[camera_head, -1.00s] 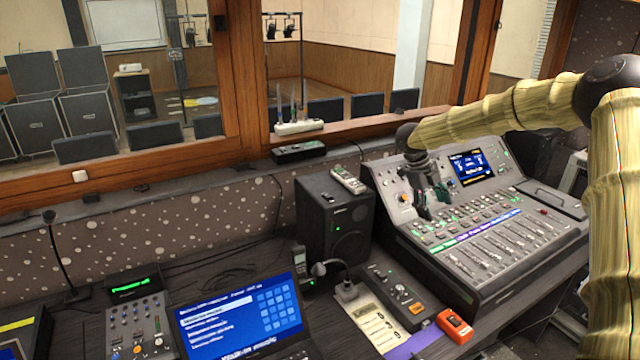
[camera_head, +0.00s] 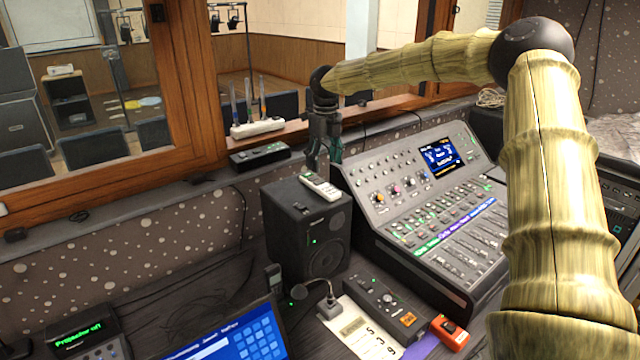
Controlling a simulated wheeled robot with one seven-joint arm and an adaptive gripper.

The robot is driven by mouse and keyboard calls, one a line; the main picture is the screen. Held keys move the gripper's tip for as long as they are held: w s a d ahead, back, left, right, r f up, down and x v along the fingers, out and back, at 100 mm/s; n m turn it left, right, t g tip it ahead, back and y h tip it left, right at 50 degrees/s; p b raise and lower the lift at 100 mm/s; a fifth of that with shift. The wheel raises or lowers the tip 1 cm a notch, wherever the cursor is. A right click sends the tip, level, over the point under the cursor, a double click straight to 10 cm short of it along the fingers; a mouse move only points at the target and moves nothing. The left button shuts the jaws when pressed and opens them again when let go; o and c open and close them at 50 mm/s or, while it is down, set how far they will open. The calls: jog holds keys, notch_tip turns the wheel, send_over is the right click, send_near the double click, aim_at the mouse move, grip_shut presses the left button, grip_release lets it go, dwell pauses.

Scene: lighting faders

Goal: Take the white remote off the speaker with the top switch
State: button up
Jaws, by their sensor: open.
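The white remote (camera_head: 321,186) lies flat on top of the black speaker (camera_head: 290,221), near its right side. The speaker stands left of the mixing console and shows a small green light on its front. My gripper (camera_head: 324,167) points down above and just behind the remote, with a gap that is hard to judge. Its fingers look dark with greenish tips and nothing shows between them.
The mixing console (camera_head: 426,206) stands close on the right. A desk microphone (camera_head: 328,303), an orange device (camera_head: 449,332) and a laptop (camera_head: 235,335) are in front.

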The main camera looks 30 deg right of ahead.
aim_at(319, 181)
jog(key=shift+a+f, duration=0.2)
jog(key=shift+a, duration=0.05)
jog(key=w+f, duration=0.1)
jog(key=w+f+p, duration=0.1)
jog(key=f, duration=0.1)
jog(key=shift+w+a, duration=0.3)
jog(key=shift+a, duration=0.1)
jog(key=shift+s+d+f+p, duration=0.3)
jog(key=shift+f+p, duration=0.1)
jog(key=shift+f, duration=0.2)
jog(key=shift+s+d+f+p, duration=0.15)
jog(key=shift+s+f+p, duration=0.1)
jog(key=shift+f+p, duration=0.25)
jog(key=shift+w+a+f, duration=0.15)
jog(key=shift+w+f, duration=0.05)
jog(key=shift+f, duration=0.25)
jog(key=shift+w+a+f, duration=0.15)
jog(key=shift+f, duration=0.3)
jog(key=shift+w+a+f, duration=0.1)
jog(key=shift+w+f, duration=0.05)
jog(key=shift+s+d+r, duration=0.2)
jog(key=shift+s, duration=0.2)
jog(key=c, duration=0.3)
jog(key=shift+w+f, duration=0.1)
jog(key=shift+w, duration=0.1)
jog(key=c, duration=0.7)
jog(key=shift+a, duration=0.1)
jog(key=shift+c, duration=0.9)
jog(key=shift+s, duration=0.1)
jog(key=shift+r, duration=0.2)
